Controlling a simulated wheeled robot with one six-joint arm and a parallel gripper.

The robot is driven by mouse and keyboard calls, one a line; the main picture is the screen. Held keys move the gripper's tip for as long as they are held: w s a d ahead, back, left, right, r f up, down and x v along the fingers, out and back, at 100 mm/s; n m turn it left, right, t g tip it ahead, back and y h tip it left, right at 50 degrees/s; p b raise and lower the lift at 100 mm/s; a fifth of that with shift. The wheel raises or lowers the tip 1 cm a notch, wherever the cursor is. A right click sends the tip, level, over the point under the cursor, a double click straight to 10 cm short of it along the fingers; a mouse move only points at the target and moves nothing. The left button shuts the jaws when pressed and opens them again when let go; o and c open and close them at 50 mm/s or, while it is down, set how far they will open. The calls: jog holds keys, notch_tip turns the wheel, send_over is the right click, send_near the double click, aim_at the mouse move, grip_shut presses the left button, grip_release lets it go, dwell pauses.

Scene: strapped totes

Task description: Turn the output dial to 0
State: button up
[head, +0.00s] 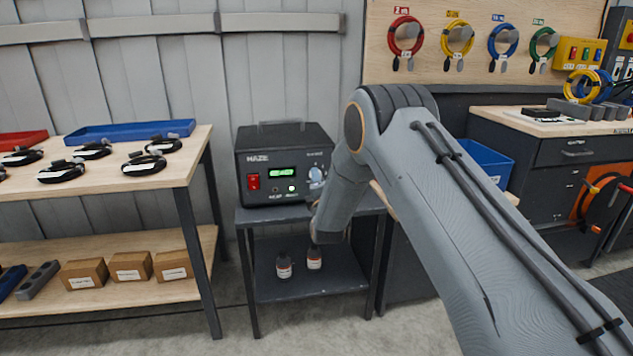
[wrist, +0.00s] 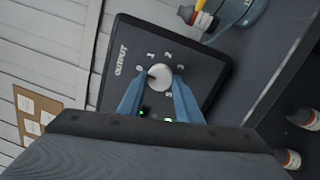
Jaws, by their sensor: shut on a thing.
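The output dial (wrist: 159,77) is a round pale knob on the dark face of the HAZE machine (head: 262,163). In the wrist view the word OUTPUT and printed numbers ring it. A small dark mark on the knob's left edge appears to face the 0. My gripper (wrist: 157,82) is shut on the dial, with one blue finger on each side. In the head view the dial (head: 316,174) shows at the right of the machine's front, and my arm hides most of the gripper.
The machine stands on a dark two-tier stand (head: 310,285) with two small bottles (head: 284,266) on its lower shelf. A dark cabinet (head: 545,160) is at right.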

dwell(0.3)
jog(key=o, duration=1)
jog(key=shift+o, duration=0.2)
jog(key=shift+s, duration=0.1)
jog(key=v, duration=0.7)
jog(key=shift+s+p, duration=0.35)
jog(key=shift+d, duration=0.1)
